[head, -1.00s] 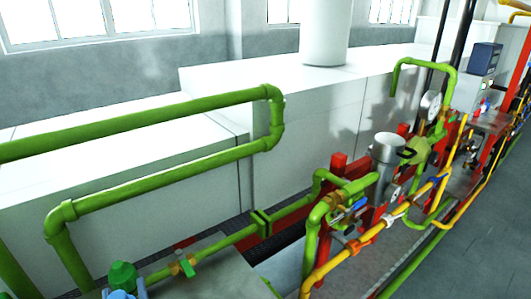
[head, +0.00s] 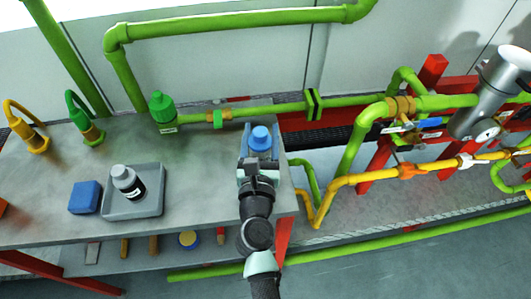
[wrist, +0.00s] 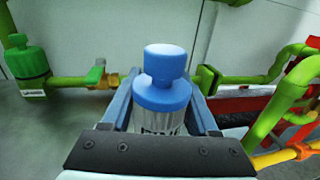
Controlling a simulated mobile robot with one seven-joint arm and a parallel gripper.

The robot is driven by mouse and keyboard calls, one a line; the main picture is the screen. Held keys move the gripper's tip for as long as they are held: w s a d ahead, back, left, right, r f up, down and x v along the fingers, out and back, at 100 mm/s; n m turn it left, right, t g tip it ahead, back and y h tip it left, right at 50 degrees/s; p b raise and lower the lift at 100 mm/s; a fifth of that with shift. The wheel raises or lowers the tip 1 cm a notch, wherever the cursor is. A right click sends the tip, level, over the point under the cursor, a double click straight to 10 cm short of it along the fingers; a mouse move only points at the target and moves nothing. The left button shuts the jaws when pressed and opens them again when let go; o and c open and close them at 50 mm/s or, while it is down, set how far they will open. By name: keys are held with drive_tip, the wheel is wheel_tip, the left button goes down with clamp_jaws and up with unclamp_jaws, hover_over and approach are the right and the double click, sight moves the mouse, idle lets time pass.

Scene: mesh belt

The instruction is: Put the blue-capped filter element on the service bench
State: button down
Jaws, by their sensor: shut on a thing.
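The blue-capped filter element (head: 260,137) is between the fingers of my gripper (head: 259,152), which is shut on it. In the wrist view the element (wrist: 166,85) stands upright, its blue cap and knob above the fingers and its pale body partly hidden by my gripper (wrist: 168,115). In the head view it is over the right end of the grey service bench (head: 210,180). I cannot tell whether its base touches the bench top.
A green-capped element (head: 162,108) stands at the bench's back, near a green pipe (head: 270,114). A grey tray (head: 150,203) with a dark-labelled bottle (head: 126,180), a blue block (head: 85,197) and hooked yellow (head: 35,138) and green (head: 90,130) fittings are further left. Bare bench lies between tray and gripper.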

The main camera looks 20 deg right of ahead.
drive_tip(key=shift+f+b, duration=1.7)
drive_tip(key=shift+f, duration=0.7)
drive_tip(key=shift+f, duration=0.2)
drive_tip(key=shift+c, duration=0.8)
unclamp_jaws()
drive_tip(key=shift+r, duration=0.3)
drive_tip(key=v, duration=0.3)
drive_tip(key=b+v, duration=0.1)
drive_tip(key=v, duration=0.6)
drive_tip(key=shift+s+a+f, duration=0.1)
drive_tip(key=shift+s+f, duration=0.15)
drive_tip(key=shift+s, duration=0.15)
drive_tip(key=shift+s+a+r, duration=0.15)
drive_tip(key=shift+s+a, duration=0.15)
drive_tip(key=shift+s, duration=0.2)
